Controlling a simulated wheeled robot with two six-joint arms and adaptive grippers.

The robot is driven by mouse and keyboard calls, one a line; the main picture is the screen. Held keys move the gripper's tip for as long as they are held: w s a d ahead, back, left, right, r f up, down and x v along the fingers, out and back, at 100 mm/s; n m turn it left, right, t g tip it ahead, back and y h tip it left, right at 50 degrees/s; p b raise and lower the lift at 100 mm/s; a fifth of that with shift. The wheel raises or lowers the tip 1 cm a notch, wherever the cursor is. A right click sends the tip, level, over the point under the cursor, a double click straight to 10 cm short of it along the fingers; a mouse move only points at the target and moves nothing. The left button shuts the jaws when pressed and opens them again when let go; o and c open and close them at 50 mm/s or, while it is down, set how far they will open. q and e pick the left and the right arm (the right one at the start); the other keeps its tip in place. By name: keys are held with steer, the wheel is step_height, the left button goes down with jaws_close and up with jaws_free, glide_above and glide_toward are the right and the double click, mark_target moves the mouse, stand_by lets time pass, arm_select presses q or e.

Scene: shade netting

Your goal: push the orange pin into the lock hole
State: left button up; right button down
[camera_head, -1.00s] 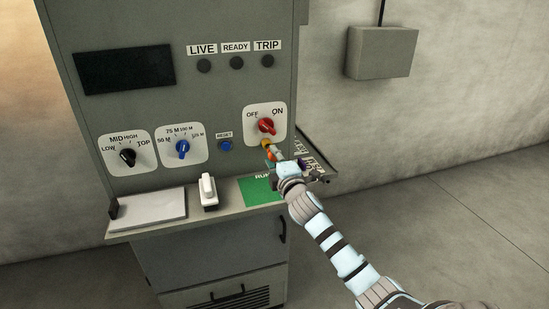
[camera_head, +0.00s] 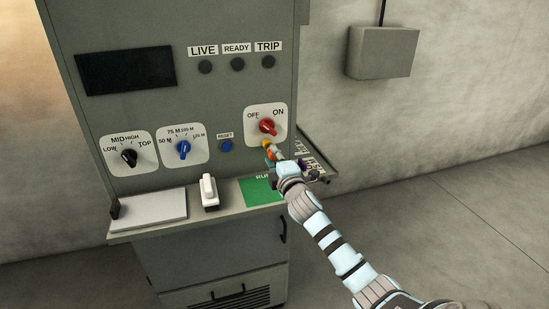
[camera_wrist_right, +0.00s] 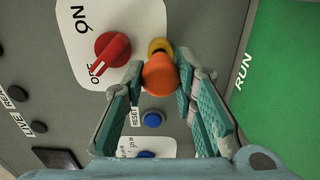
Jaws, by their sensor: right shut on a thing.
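The orange pin (camera_wrist_right: 161,77) sits between the fingertips of my right gripper (camera_wrist_right: 160,72) in the right wrist view. That gripper is shut on it. The pin's far end is at the yellow ring of the lock hole (camera_wrist_right: 160,46), just below the red OFF/ON switch (camera_wrist_right: 112,49). The pin hides part of the ring, so I cannot tell how deep it is. In the head view my right gripper (camera_head: 281,160) is at the panel, and the yellow ring (camera_head: 267,144) shows under the red switch (camera_head: 267,127). My left gripper is out of view.
A blue RESET button (camera_head: 226,146) and a blue selector (camera_head: 183,149) are left of the switch. The ledge below holds a green RUN plate (camera_head: 258,192), a white rocker (camera_head: 209,190) and a white pad (camera_head: 148,208). The floor at right is clear.

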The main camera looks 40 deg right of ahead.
steer(key=shift+w+d, duration=0.25)
steer(key=shift+w, duration=0.35)
stand_by(0.3)
steer(key=shift+w+d, duration=0.1)
steer(key=shift+w, duration=0.25)
steer(key=c, duration=1.2)
jaws_free()
steer(key=v, duration=1.2)
